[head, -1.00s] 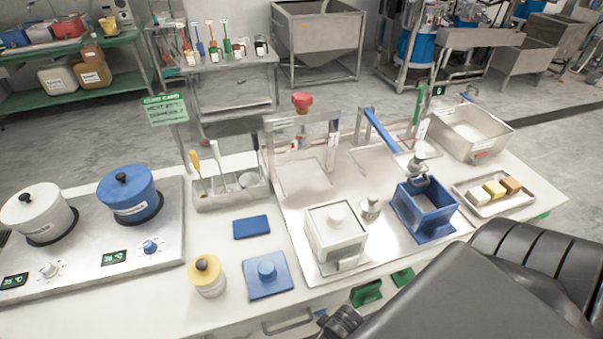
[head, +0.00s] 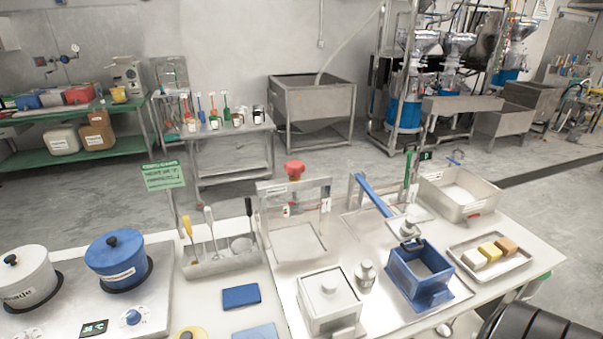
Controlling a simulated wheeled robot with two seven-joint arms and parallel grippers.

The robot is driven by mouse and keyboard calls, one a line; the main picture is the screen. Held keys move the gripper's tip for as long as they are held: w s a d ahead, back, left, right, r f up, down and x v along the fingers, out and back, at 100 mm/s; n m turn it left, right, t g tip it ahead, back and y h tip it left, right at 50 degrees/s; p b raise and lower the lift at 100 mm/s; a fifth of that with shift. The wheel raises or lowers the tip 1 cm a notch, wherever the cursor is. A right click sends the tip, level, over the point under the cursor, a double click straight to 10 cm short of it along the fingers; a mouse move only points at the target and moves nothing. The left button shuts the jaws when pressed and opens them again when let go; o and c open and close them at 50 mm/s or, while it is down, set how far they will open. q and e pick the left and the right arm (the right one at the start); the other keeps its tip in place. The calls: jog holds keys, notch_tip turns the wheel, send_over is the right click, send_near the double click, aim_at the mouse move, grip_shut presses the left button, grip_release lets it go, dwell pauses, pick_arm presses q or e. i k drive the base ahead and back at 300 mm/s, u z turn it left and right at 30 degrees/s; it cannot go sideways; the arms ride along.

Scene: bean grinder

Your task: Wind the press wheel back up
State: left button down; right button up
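A red wheel-like knob (head: 294,169) sits on top of a metal press frame (head: 262,208) at the middle of the worktable. I take it to be the press wheel. A second frame beside it carries a long blue lever (head: 374,194), which slants down to the right. A blue open box (head: 420,282) stands below the lever's end, with a metal part above it. A white lidded box (head: 330,302) stands in front of the red-knobbed press.
Blue and white pots (head: 116,258) stand on the hotplate at left. A utensil holder (head: 215,265), a blue block (head: 241,296) and a small metal jar (head: 365,275) are near the presses. A tray (head: 505,262) of coloured blocks and a metal basin (head: 468,207) stand at right.

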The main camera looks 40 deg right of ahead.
aim_at(293, 168)
jog(key=k, duration=0.4)
jog(key=u, duration=1.5)
jog(key=i, duration=0.95)
jog(key=z, duration=1.85)
